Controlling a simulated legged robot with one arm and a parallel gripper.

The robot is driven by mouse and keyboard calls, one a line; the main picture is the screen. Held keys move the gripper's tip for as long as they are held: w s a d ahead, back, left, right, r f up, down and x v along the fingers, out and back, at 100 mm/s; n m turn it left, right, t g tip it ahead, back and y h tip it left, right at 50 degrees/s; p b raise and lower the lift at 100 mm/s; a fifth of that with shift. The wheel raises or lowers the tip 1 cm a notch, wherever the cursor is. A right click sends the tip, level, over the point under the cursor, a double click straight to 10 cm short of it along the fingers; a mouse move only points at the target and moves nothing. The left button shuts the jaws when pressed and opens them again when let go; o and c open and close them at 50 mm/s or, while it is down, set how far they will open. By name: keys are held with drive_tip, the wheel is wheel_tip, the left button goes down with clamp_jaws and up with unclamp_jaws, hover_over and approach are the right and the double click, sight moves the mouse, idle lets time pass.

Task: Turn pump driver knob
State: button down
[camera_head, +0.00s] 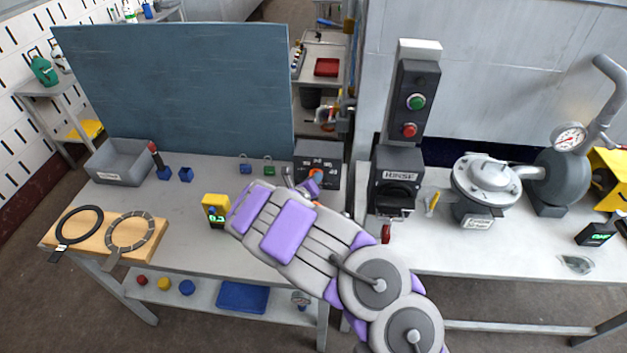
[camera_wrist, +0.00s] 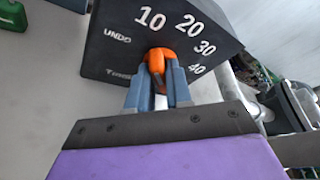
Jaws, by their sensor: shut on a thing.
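The pump driver is a dark box (camera_head: 328,164) at the back of the left table, with an orange knob (camera_head: 316,174) on its front face. In the wrist view the box (camera_wrist: 105,45) shows white marks "UNDO", "10", "20", "30" and "40" around the orange knob (camera_wrist: 158,58). My gripper (camera_wrist: 157,80) is shut on the knob, one blue-grey finger on each side. The knob's lower part is partly hidden between the fingers. In the head view my gripper (camera_head: 303,186) reaches the box front, and its fingertips are hard to make out.
A yellow device (camera_head: 215,208) stands left of my arm. A grey bin (camera_head: 122,163) and a wooden board with rings (camera_head: 98,238) are further left. Blue and green padlocks (camera_head: 268,167) sit left of the box. A hoist control (camera_head: 396,185) and a pump (camera_head: 487,180) stand on the right table.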

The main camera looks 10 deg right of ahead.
drive_tip(key=shift+f, duration=0.1)
drive_tip(key=c, duration=1.1)
unclamp_jaws()
drive_tip(key=shift+w, duration=0.1)
drive_tip(key=shift+p+v, duration=1.7)
drive_tip(key=shift+v, duration=7.05)
